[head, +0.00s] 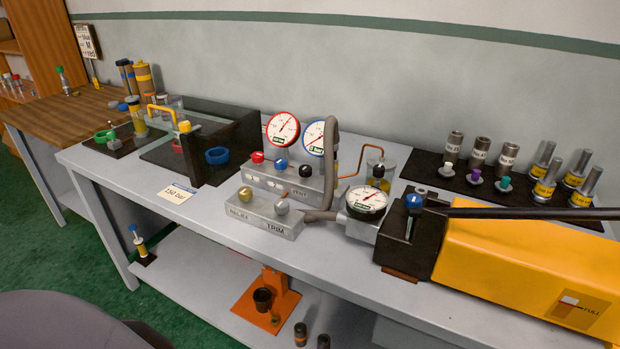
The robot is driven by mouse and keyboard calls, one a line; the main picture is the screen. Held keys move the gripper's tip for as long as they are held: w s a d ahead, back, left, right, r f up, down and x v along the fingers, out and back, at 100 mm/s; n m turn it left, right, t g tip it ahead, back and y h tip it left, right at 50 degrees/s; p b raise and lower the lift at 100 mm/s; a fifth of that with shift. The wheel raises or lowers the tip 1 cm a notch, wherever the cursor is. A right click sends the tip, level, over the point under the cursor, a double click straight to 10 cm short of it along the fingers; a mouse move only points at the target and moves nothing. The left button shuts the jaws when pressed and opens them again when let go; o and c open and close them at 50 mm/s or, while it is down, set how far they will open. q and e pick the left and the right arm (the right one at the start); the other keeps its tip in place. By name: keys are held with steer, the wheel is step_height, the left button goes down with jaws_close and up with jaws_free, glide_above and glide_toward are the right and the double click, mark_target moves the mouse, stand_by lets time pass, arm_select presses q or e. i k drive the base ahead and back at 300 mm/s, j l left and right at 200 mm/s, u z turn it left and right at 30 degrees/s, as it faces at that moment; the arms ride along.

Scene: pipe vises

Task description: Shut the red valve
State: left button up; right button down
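The red valve shows as a small red knob (257,157) on the left of a grey valve block (262,178) at the middle of the bench. A blue knob (281,164) and a black knob (305,171) sit to its right on the same block. A red-rimmed gauge (283,130) stands behind the red knob, and a blue-rimmed gauge (319,139) stands to the right. I cannot tell from its look how far the red valve is turned. Neither of my grippers is in view, and nothing touches the red knob.
A lower block (265,214) with a brass and a grey knob stands in front. A grey hose (329,160) arches right of the gauges. A yellow pump (530,255) with a long black handle (520,212) fills the right. Free bench lies left of the lower block.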

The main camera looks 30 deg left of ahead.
mark_target(258, 158)
steer(key=u, duration=1.35)
steer(key=i+j, duration=0.1)
steer(key=j, duration=0.3)
steer(key=i+j, duration=0.15)
steer(key=j, duration=0.2)
steer(key=i+j, duration=0.1)
steer(key=j, duration=0.3)
steer(key=i+j+z, duration=0.2)
steer(key=j+z, duration=0.2)
steer(key=j, duration=0.2)
steer(key=k, duration=0.05)
